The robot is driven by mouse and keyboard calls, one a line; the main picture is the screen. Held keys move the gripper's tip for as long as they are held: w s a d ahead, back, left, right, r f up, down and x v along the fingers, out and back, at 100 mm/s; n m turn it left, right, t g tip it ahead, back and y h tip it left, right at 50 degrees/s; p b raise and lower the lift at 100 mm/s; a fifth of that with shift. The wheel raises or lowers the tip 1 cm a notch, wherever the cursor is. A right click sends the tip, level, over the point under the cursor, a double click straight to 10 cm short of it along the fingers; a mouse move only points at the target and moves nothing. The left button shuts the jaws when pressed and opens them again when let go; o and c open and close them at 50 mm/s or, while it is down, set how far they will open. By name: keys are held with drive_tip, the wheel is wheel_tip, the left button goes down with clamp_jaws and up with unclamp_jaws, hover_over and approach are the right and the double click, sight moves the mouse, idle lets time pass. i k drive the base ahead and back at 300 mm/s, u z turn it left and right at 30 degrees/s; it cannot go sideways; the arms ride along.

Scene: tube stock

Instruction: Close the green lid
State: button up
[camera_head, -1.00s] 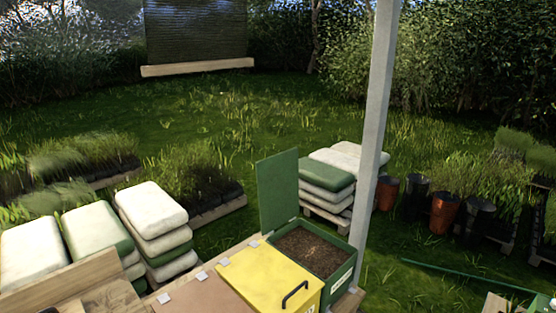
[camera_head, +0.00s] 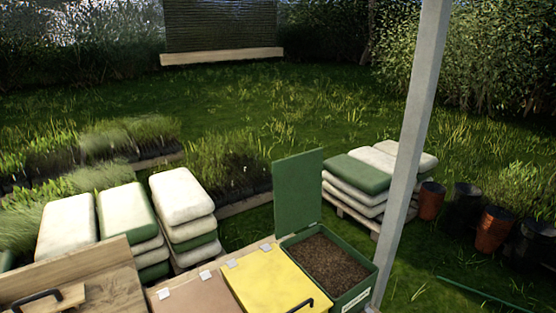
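The green lid (camera_head: 299,192) stands open and upright at the back edge of the green bin (camera_head: 364,279), in the lower middle of the head view. The green bin is filled with brown soil (camera_head: 327,260) and has a white label on its front. My gripper is not in view.
A shut yellow lid (camera_head: 267,282) with a black handle is just left of the green bin, and a tan lid (camera_head: 198,293) is left of that. A wooden lid (camera_head: 92,277) is raised at lower left. A grey post (camera_head: 412,150) rises just right of the green bin. Stacked sacks (camera_head: 364,172) stand behind.

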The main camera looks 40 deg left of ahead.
sight(298, 179)
drive_tip(key=u, duration=0.5)
drive_tip(key=i, duration=0.5)
drive_tip(key=u, duration=0.85)
drive_tip(key=i, duration=0.7)
drive_tip(key=u, duration=0.45)
